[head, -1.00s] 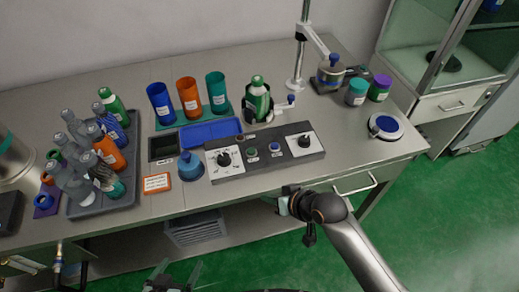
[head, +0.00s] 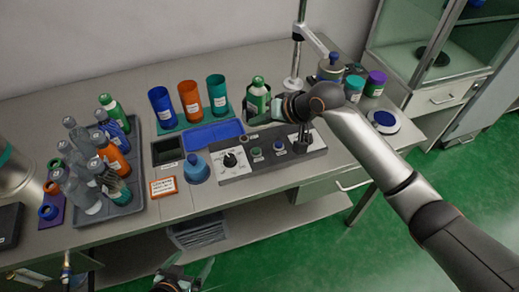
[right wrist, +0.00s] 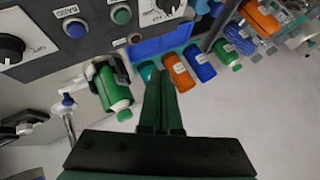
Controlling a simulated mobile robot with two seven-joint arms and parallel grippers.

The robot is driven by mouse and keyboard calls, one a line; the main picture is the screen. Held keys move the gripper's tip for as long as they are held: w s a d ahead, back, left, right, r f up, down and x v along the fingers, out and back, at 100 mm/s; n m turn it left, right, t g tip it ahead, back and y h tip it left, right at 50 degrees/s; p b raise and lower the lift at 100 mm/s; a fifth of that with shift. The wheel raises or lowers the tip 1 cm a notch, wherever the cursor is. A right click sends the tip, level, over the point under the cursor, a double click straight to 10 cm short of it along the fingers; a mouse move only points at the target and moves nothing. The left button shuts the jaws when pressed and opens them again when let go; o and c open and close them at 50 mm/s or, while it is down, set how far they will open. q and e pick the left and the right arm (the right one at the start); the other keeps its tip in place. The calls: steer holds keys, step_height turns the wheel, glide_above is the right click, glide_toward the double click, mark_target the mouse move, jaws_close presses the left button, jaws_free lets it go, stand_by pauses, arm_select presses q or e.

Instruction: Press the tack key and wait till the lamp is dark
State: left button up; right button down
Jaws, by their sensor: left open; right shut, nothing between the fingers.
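The grey control box (head: 268,160) stands at the table's front edge. It bears a green button (head: 255,153) and a blue button (head: 279,147); both also show in the right wrist view, green (right wrist: 121,15) and blue (right wrist: 75,28). I cannot read which is the tack key. A small round brownish fitting (right wrist: 134,38), perhaps the lamp, sits near the box's far edge and shows no clear glow. My right gripper (head: 250,122) is shut and empty, above the table just behind the box, touching no button. My left gripper (head: 187,274) is open, low before the table.
A green bottle (head: 258,90) stands in a dark holder close behind my right gripper. Blue, orange and teal cups (head: 190,100) stand behind a blue tray (head: 200,137). A rack of bottles (head: 125,203) is at left. A blue-topped bottle (head: 196,170) stands left of the box.

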steer(key=shift+w, duration=0.1)
stand_by(0.3)
steer(key=b, duration=0.8)
glide_above(256, 151)
steer(key=f, duration=0.4)
steer(key=d+f, duration=0.1)
steer(key=f, duration=0.1)
steer(key=shift+s+f, duration=0.15)
steer(key=shift+s, duration=0.15)
steer(key=shift+f+b, duration=0.35)
steer(key=shift+f, duration=0.8)
steer(key=shift+a, duration=0.1)
steer(key=shift+f, duration=0.15)
